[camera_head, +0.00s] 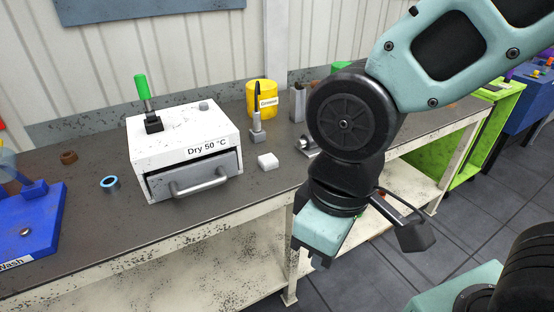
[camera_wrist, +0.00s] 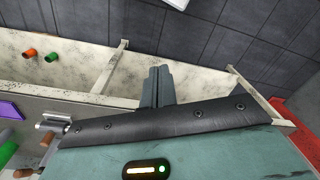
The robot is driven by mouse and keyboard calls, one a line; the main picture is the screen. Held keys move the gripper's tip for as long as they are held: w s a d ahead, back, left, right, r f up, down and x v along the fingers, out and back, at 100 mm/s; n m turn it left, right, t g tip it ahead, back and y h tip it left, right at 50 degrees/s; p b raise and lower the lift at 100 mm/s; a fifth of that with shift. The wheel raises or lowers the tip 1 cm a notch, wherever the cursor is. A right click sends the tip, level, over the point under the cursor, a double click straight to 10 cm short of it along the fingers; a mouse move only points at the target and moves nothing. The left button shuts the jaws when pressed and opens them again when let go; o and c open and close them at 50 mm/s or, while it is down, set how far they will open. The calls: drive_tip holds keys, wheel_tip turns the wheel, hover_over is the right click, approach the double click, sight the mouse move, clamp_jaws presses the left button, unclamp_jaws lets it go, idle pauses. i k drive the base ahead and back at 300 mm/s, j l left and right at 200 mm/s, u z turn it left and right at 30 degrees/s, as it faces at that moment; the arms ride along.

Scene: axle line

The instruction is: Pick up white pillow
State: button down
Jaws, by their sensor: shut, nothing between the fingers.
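A small white block (camera_head: 268,160), which looks like the white pillow, lies on the dark workbench top (camera_head: 230,208), just right of the white drying box. My gripper (camera_head: 312,262) hangs in front of the bench's front edge, to the right of and nearer than the white block, apart from it. In the wrist view the fingers (camera_wrist: 157,86) are together with nothing between them. I cannot make out the white block in the wrist view.
The white drying box (camera_head: 180,132) has a front drawer handle. A yellow container (camera_head: 261,97), a grey post (camera_head: 257,127) and grey parts stand behind the block. A blue wash tray (camera_head: 30,228) and a blue ring (camera_head: 109,182) are left. The bench's front strip is clear.

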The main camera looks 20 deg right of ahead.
sight(268, 162)
drive_tip(key=i+l+u, duration=0.4)
drive_tip(key=i+l, duration=0.45)
drive_tip(key=i, duration=0.1)
